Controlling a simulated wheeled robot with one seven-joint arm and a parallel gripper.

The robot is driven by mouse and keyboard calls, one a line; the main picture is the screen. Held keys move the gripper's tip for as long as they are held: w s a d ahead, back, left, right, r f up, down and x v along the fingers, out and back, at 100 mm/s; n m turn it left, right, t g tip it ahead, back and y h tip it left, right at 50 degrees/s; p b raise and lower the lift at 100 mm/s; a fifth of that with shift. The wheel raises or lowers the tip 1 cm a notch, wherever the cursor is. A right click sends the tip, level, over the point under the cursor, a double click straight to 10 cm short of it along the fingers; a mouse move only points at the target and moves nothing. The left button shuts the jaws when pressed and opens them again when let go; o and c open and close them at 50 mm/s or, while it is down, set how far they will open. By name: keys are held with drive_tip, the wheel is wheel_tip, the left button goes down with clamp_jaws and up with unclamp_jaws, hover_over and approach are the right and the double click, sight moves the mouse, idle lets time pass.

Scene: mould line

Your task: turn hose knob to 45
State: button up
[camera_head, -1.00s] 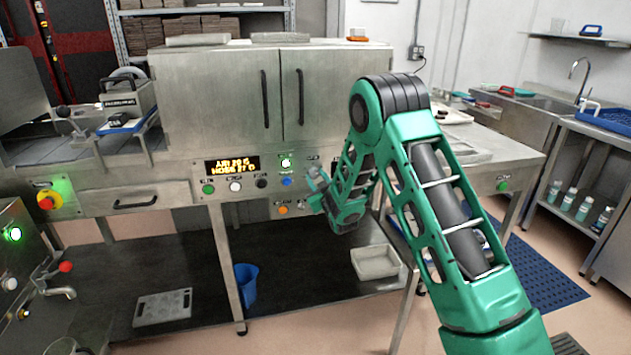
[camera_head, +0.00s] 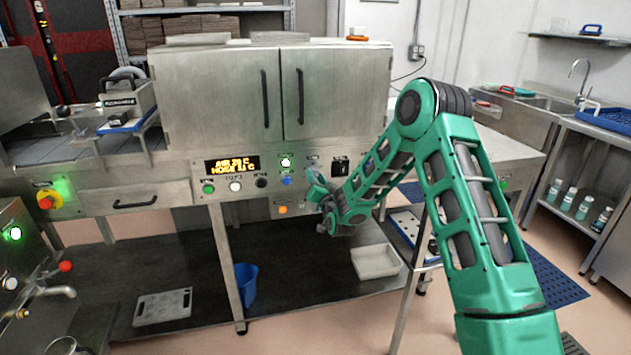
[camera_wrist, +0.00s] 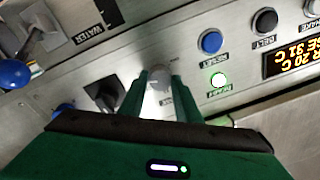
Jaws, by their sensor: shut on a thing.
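The hose knob (camera_wrist: 160,75) is a small grey knob on the steel control panel, seen between my fingertips in the wrist view. My gripper (camera_wrist: 158,84) is shut on it, with one green finger on each side. In the head view my gripper (camera_head: 318,186) reaches the panel from the right, and its own fingers hide the knob. The amber display (camera_head: 232,165) shows an air line of 20 C and a hose line that seems to read 31 C; part of it also shows in the wrist view (camera_wrist: 293,58). The knob's pointer mark cannot be made out.
A blue reset button (camera_wrist: 211,41), a lit green button (camera_wrist: 218,80) and a black rotary switch (camera_wrist: 103,95) sit close around my fingers. A steel cabinet (camera_head: 215,95) stands above the panel.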

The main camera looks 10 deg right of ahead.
drive_tip(key=shift+s+d+f+m, duration=0.1)
drive_tip(key=shift+f+m, duration=0.25)
drive_tip(key=shift+m, duration=0.75)
drive_tip(key=o, duration=1.1)
drive_tip(key=shift+r, duration=0.15)
drive_tip(key=s, duration=1)
drive_tip(key=shift+s+d+f, duration=0.15)
drive_tip(key=shift+s+f, duration=0.1)
drive_tip(key=shift+f, duration=0.05)
drive_tip(key=shift+d, duration=0.1)
